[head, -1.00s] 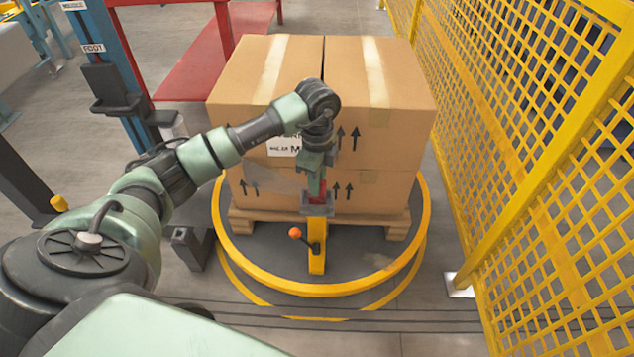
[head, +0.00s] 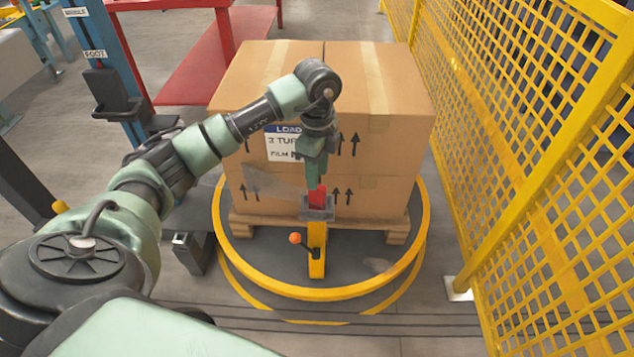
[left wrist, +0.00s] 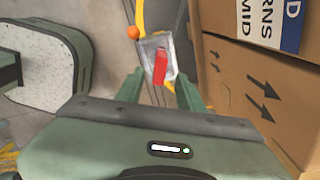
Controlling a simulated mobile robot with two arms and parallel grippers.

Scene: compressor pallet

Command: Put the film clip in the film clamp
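The film clip (head: 318,196) is a small red block. It stands in the grey box-shaped film clamp (head: 317,213) on top of a yellow post in front of the boxes. In the left wrist view the red clip (left wrist: 161,68) sits inside the grey clamp (left wrist: 148,48). My left gripper (head: 315,178) is just above the clip, pointing down. In the left wrist view its two green fingers (left wrist: 159,86) are spread, with a gap on both sides of the clip. My right gripper is in neither view.
Stacked cardboard boxes (head: 375,150) on a wooden pallet (head: 245,221) stand close behind the clamp. A yellow ring (head: 330,292) surrounds the pallet. A lever with an orange knob (head: 295,238) juts left from the post. A yellow mesh fence (head: 520,150) stands at right.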

